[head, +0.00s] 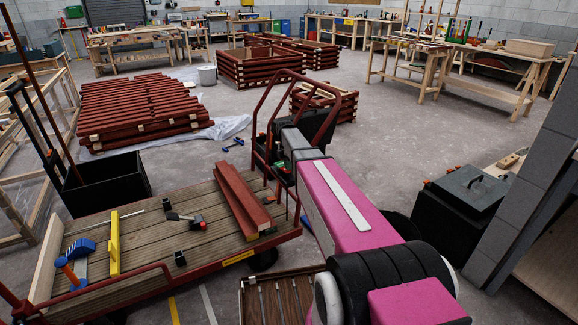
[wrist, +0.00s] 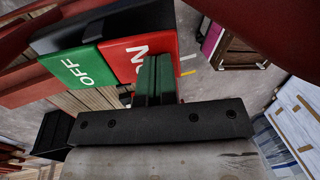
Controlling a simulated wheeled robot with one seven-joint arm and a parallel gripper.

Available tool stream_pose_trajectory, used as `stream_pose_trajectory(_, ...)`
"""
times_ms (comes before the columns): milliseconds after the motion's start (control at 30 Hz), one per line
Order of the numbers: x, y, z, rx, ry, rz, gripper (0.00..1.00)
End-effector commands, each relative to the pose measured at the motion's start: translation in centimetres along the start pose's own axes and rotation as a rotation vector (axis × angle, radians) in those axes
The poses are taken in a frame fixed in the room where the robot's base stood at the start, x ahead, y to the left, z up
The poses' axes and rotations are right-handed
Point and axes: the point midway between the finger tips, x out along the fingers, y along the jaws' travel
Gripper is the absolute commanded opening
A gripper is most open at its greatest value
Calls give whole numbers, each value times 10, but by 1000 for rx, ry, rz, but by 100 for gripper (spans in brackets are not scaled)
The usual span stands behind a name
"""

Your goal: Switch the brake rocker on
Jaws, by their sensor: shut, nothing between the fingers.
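The brake rocker fills the upper left of the wrist view. Its green half (wrist: 78,68) reads OFF and its red half (wrist: 128,55) bears the letters ON, partly covered by my fingers. My gripper (wrist: 156,65) is shut and empty, with its fingers over the red ON half. I cannot tell whether the fingertips touch it. In the head view, a small red and green patch, likely the rocker (head: 281,172), shows by the cart's handle frame; my arm hides most of the gripper there.
The cart's plank deck (head: 150,240) carries a red batten (head: 240,200), a yellow level (head: 115,243) and small tools. A red tubular handle (head: 268,105) rises beside my arm. A black bin (head: 105,182) stands at left.

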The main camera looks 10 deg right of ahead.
Motion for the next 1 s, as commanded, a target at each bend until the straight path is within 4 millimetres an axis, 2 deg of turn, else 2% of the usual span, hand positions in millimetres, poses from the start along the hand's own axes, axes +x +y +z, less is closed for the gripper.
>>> stream_pose_trajectory(367, 17, -10, -1, 1, 1, 227, 0)
stream_pose_trajectory(533, 27, -8, 0, 0, 1, 225, 0)
stream_pose_trajectory(1000, 30, -8, 0, 0, 1, 220, 0)
